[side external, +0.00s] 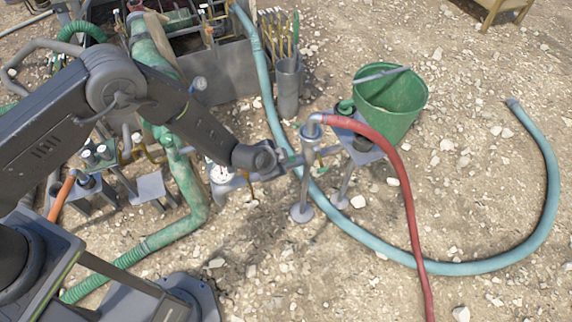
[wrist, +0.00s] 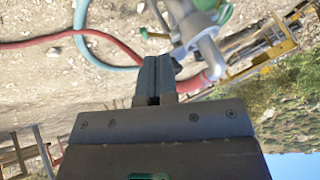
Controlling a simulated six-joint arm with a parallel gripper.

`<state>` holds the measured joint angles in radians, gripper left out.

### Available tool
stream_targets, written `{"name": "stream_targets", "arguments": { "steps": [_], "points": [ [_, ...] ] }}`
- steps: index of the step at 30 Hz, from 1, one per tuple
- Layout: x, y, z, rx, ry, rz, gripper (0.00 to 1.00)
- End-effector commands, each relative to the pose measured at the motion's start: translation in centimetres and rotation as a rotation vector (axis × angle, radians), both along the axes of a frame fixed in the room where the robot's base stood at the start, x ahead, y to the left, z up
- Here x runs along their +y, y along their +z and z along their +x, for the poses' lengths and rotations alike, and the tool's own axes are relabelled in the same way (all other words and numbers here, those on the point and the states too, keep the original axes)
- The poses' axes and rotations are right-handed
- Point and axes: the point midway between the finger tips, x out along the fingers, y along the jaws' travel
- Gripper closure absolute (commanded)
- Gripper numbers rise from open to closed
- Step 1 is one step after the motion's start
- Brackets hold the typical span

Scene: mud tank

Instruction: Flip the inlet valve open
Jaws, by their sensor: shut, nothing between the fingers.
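A grey standpipe (side external: 307,165) with a red hose on its bent top stands right of centre in the side view. In the wrist view its grey pipe end (wrist: 208,52) shows upside down, with a green handle (wrist: 222,14) beside it. A small brass valve (wrist: 157,36) with a green tip sticks out to the left of the pipe. Which of these is the inlet valve I cannot tell for certain. My gripper (side external: 288,164) is beside the standpipe, on its left. In the wrist view my gripper's fingers (wrist: 158,68) are shut and empty, close to the pipe; contact is unclear.
The red hose (side external: 407,190) runs down from the standpipe across the blue hose (side external: 470,267). A green bucket (side external: 398,108) stands behind to the right. Green pipework (side external: 185,190) and a grey tank (side external: 225,75) lie to the left.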

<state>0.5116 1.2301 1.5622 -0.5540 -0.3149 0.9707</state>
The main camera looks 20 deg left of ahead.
Motion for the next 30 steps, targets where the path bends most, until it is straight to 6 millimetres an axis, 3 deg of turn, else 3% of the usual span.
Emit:
{"name": "stream_targets", "arguments": {
  "steps": [1, 3, 10, 30],
  "points": [
    [-0.1, -2.1, -0.7, -0.002, -0.013, 0.023, 1.0],
    [-0.2, -3.8, -1.2, -0.012, -0.027, 0.046, 1.0],
    [-0.2, -6.0, -1.4, -0.024, -0.039, 0.071, 1.0],
    [-1.0, -12.9, 3.7, -0.022, -0.037, 0.07, 1.0]
  ]
}}
